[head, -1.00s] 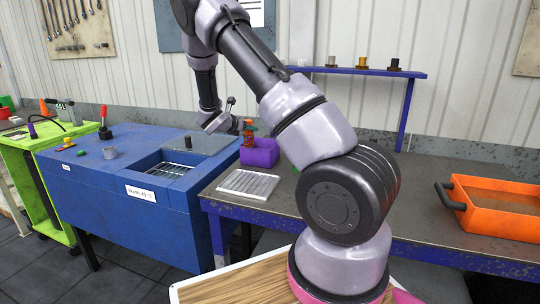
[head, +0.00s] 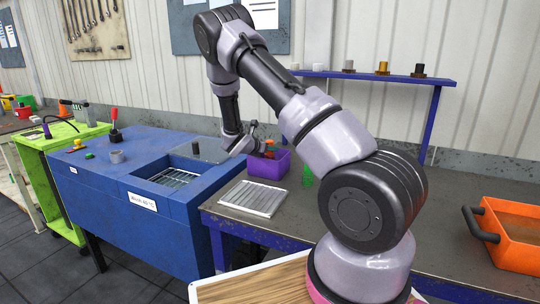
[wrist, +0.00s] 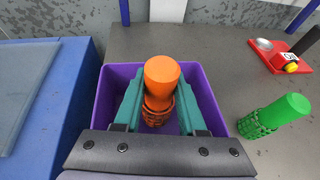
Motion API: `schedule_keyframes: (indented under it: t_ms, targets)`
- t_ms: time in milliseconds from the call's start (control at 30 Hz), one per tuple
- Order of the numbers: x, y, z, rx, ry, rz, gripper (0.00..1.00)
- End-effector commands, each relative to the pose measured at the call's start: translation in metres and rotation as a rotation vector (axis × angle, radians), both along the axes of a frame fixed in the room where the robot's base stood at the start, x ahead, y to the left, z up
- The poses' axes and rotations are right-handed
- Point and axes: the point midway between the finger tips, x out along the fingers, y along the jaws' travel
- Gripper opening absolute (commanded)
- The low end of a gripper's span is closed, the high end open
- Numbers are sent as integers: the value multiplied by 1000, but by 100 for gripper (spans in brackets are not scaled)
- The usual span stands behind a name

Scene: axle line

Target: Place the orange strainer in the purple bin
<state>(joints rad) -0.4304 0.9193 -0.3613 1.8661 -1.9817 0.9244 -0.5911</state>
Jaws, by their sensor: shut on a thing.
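The orange strainer (wrist: 162,82) is in the wrist view, a solid orange cylinder with a mesh basket at its lower end. My gripper (wrist: 156,92) has its green fingers shut on it. The strainer is over or within the mouth of the purple bin (wrist: 106,88); I cannot tell whether it touches the bin floor. In the head view the strainer (head: 270,149) shows small at the bin's top, next to my gripper (head: 263,150). The purple bin (head: 268,167) stands on the table, beside the blue machine.
A slotted metal plate (head: 252,198) lies in front of the bin. The blue washing machine (head: 150,205) is at left, an orange crate (head: 515,255) at far right.

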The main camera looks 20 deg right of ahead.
Motion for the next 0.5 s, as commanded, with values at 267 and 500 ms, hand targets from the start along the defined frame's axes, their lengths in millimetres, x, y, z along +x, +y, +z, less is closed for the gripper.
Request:
schedule_keyframes:
  t_ms: [267, 500]
  targets:
    - [0, 0, -25, 0, 0, 1, 0]
    - [0, 0, -28, -1, 1, 0, 0]
